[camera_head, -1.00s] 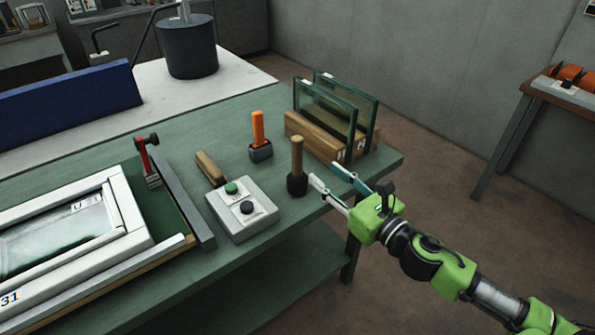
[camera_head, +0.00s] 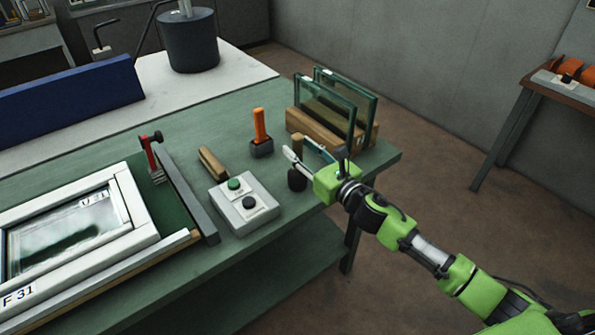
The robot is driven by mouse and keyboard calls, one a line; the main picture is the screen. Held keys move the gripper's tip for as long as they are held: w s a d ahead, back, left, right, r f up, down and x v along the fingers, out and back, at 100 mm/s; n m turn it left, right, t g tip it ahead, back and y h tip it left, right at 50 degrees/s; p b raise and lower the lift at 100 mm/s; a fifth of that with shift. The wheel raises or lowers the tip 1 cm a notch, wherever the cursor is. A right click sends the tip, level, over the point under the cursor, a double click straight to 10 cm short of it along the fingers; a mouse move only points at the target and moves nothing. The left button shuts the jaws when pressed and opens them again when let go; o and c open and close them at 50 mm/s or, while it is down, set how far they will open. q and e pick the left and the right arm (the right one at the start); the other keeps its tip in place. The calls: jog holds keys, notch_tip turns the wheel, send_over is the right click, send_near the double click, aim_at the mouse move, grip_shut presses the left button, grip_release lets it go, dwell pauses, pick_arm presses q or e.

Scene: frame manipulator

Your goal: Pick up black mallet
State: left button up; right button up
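The black mallet (camera_head: 296,181) stands upright on its head near the right end of the green table, its wooden handle pointing up. My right gripper (camera_head: 298,146) is at the handle, open, with one light finger to the left of the handle and one teal-edged finger to the right. Part of the handle is hidden behind the gripper. I cannot tell whether either finger touches it. My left gripper is not in view.
A wooden rack (camera_head: 309,127) with glass panes stands just behind the mallet. An orange-handled mallet (camera_head: 261,146) and a two-button box (camera_head: 243,207) stand to the left. A white frame (camera_head: 138,216) lies farther left on the green table (camera_head: 205,268).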

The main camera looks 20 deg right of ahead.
jog(key=shift+x, duration=0.85)
grip_shut()
jog(key=shift+r, duration=0.1)
jog(key=shift+r, duration=0.1)
